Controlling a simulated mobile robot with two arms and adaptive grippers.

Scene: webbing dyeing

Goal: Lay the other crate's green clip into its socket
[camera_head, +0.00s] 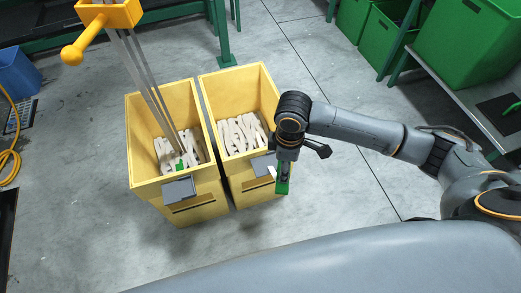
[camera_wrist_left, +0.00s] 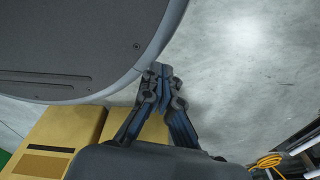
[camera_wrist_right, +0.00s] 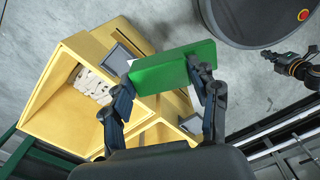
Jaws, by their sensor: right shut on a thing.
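My right gripper (camera_head: 283,180) is shut on a green clip (camera_head: 283,187), held in front of the right yellow crate (camera_head: 240,80). In the right wrist view the clip (camera_wrist_right: 172,67) is a flat green block between the fingertips (camera_wrist_right: 165,85). A grey socket (camera_head: 263,165) sits on that crate's front rim, just left of the gripper; the clip is apart from it.
Both crates hold off-white folded webbing (camera_head: 241,133). Grey straps rise from the left crate to a yellow handled part (camera_head: 108,15). Green bins (camera_head: 378,38) stand at the upper right. A blue bin (camera_head: 17,72) and a yellow hose (camera_head: 10,160) are at the left. Floor right of the crates is clear.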

